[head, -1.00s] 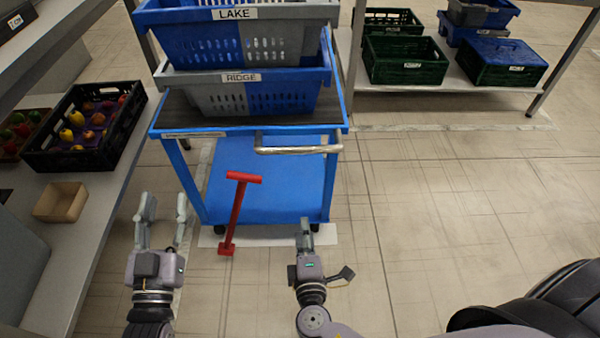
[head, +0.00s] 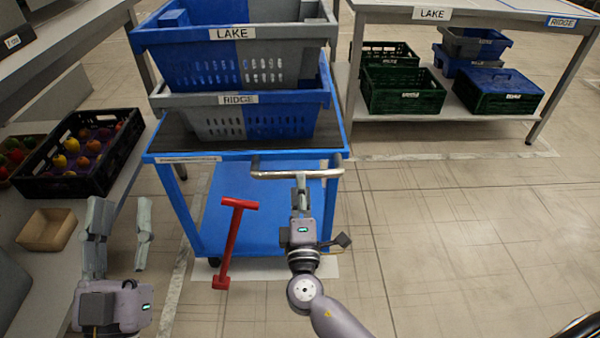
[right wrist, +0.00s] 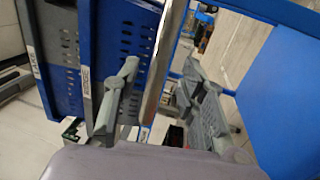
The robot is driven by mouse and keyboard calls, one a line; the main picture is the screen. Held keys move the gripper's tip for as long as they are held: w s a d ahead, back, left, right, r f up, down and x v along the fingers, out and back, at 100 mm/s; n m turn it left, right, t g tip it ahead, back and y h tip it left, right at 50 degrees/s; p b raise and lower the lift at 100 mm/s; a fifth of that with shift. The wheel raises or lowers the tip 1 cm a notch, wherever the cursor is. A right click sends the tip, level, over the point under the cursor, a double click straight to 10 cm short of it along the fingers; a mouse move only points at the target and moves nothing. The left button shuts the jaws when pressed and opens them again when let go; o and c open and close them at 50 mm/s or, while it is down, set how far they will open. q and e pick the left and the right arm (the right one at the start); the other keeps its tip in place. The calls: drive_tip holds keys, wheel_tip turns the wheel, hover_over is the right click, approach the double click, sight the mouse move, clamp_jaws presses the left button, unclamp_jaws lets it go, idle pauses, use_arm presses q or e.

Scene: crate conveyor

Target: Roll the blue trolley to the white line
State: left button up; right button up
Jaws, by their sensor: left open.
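The blue trolley (head: 165,157) stands ahead of me, carrying a LAKE crate (head: 190,38) stacked on a RIDGE crate (head: 208,101). Its metal handle (head: 270,174) faces me and also crosses the right wrist view (right wrist: 167,55). My right gripper (head: 300,182) is at the handle's right half, with its fingers apart on either side of the bar; gaps show between fingers and bar. My left gripper (head: 120,208) is open and empty, left of the trolley. A pale line (head: 450,156) crosses the floor beyond the trolley on the right; another pale strip (head: 327,268) lies under its near end.
A red T-shaped lever (head: 231,238) stands tilted at the trolley's near side. A shelf at the left holds a black fruit crate (head: 120,158) and a cardboard box (head: 48,229). A table (head: 480,12) with green crates (head: 402,92) below stands behind right.

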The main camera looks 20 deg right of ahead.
drive_tip(key=x, duration=0.5)
clamp_jaws()
idle(0.5)
drive_tip(key=shift+f, duration=0.1)
